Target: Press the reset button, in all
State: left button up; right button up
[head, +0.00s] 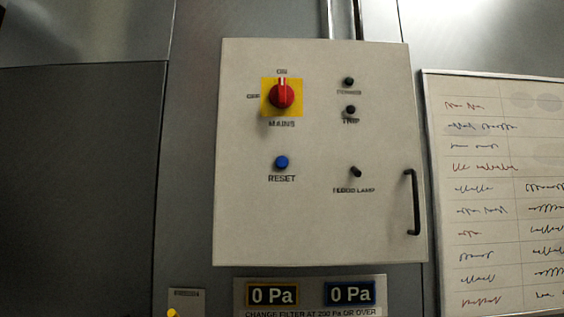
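The reset button (281,162) is a small round blue button on the front of a light grey control box (320,225). The word RESET is printed just below it. It sits left of the box's middle, under the red mains switch. Nothing touches or covers it. Neither of my grippers shows in the head view.
The red rotary mains switch (282,96) on a yellow plate points up to ON. Small black fittings (350,110) and a black toggle (356,172) are at right. A black handle (413,202) sticks out. Two displays (272,294) read 0 Pa. A whiteboard (500,200) hangs right.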

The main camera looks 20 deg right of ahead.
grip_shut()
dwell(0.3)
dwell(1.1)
